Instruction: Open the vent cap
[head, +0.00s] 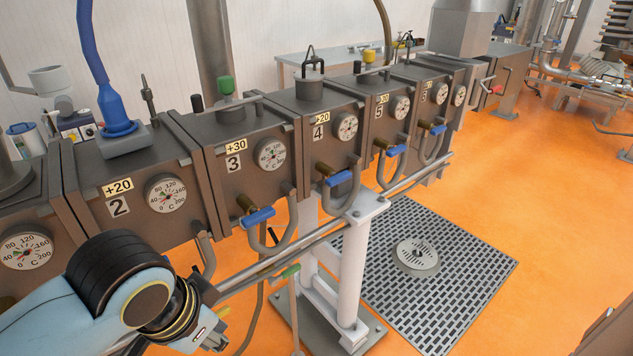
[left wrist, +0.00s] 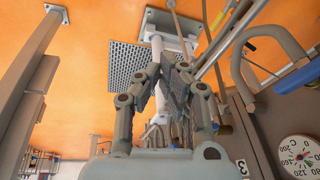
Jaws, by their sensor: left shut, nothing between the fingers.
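A round metal cap with a looped handle (head: 309,70) sits on top of barrel section 4 (head: 300,118); it looks like the vent cap, seated in place. My left gripper (head: 212,338) is low at the bottom of the head view, in front of and below the barrel, well apart from the cap. Much of it is hidden behind my wrist. In the left wrist view its fingers (left wrist: 167,85) are shut with nothing between them. The cap does not show in the left wrist view. My right gripper is in neither view.
Blue-handled valves (head: 257,216) and bent pipes stick out along the barrel's front. A long rail (head: 310,240) runs below them. A white stand (head: 351,270) and a perforated floor plate (head: 440,300) are below. A green-topped fitting (head: 226,88) and blue hose connector (head: 115,110) rise from the barrel top.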

